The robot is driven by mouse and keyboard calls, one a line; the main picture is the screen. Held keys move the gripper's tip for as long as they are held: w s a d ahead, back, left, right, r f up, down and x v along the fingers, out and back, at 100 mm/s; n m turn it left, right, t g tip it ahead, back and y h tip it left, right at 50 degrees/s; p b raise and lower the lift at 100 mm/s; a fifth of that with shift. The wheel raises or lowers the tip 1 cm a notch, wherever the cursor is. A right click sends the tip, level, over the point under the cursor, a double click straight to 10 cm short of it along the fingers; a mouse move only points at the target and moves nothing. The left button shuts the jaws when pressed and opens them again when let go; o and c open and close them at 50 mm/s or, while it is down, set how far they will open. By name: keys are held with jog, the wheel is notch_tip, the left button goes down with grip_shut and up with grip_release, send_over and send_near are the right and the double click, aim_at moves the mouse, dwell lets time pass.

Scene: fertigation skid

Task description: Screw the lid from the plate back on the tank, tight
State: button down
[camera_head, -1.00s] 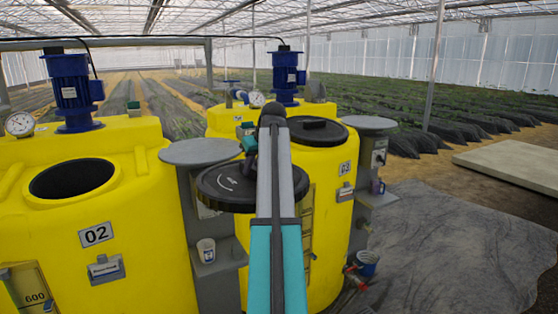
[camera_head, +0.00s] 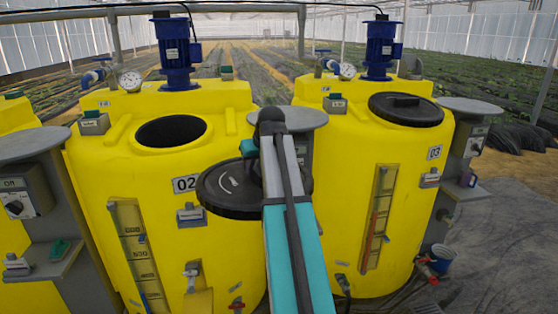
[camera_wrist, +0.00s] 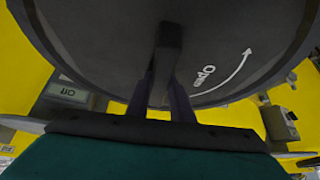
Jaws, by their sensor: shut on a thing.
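The black round lid (camera_head: 218,197) is off the tank, with part of a white arrow on its top. My gripper (camera_wrist: 163,80) is shut on the lid's raised grip bar (camera_wrist: 168,40) in the wrist view. The lid's top (camera_wrist: 100,45) fills much of that view, with "Open" and a curved arrow. In the head view my arm covers the lid's right part. The yellow tank 02 (camera_head: 95,170) has an uncovered dark round opening (camera_head: 170,132). The lid hangs in front of and to the right of that opening, apart from it. The grey round plate (camera_head: 308,120) is partly hidden behind my arm.
Tank 03 (camera_head: 345,150) stands to the right with its black lid (camera_head: 405,108) on. Blue motors (camera_head: 176,50) and a gauge (camera_head: 130,81) rise behind the openings. A grey stand with a switch box (camera_head: 20,200) is at the left.

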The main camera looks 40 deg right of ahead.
jog(key=a+f+n, duration=0.1)
jog(key=a+f, duration=0.2)
jog(key=a, duration=1)
jog(key=w+a+f+n+y+b, duration=0.1)
jog(key=a+f, duration=0.3)
jog(key=a, duration=0.9)
jog(key=w+a+f+n, duration=0.1)
jog(key=a+f, duration=0.3)
jog(key=a, duration=1)
jog(key=shift+t+y+b, duration=0.3)
jog(key=shift+t+b, duration=0.1)
jog(key=shift+a+f, duration=0.1)
